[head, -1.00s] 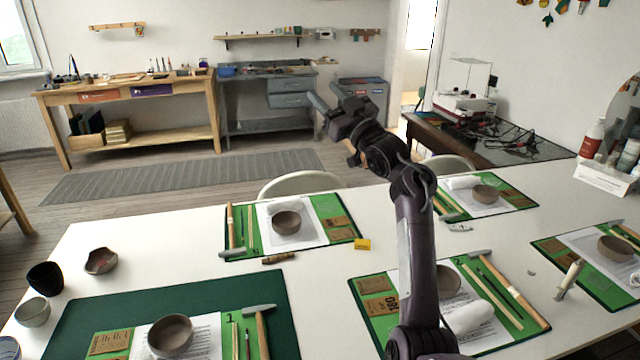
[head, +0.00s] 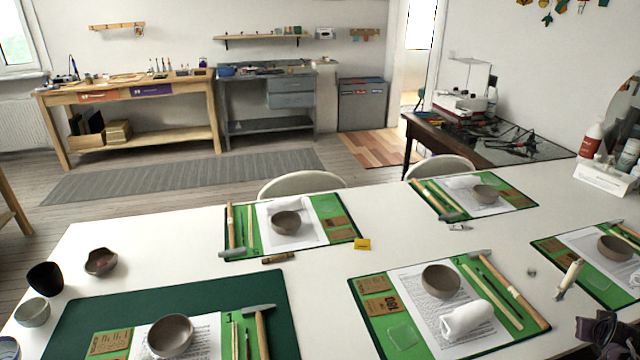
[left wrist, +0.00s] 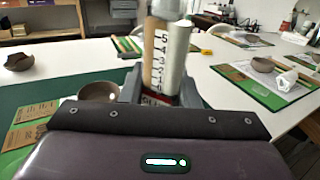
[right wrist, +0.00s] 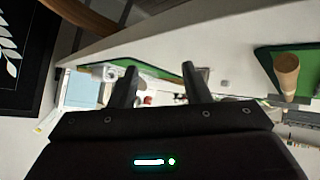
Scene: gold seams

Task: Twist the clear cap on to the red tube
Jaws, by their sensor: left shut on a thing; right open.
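My left gripper (left wrist: 160,88) is shut on an upright tube (left wrist: 174,58), seen in the left wrist view. This tube has a brownish side with a number scale, a grey side and some red lettering low down; I take it for the red tube. Its lower end is hidden by the gripper. A small greyish piece, perhaps the clear cap (head: 531,271), lies on the white table; a similar small piece shows in the right wrist view (right wrist: 224,83). The left gripper is outside the head view.
The white table (head: 330,290) carries several green mats with bowls, papers and tools. A cream-handled tool (head: 571,277) lies near the small piece. A white rolled cloth (head: 467,318) lies on the front mat.

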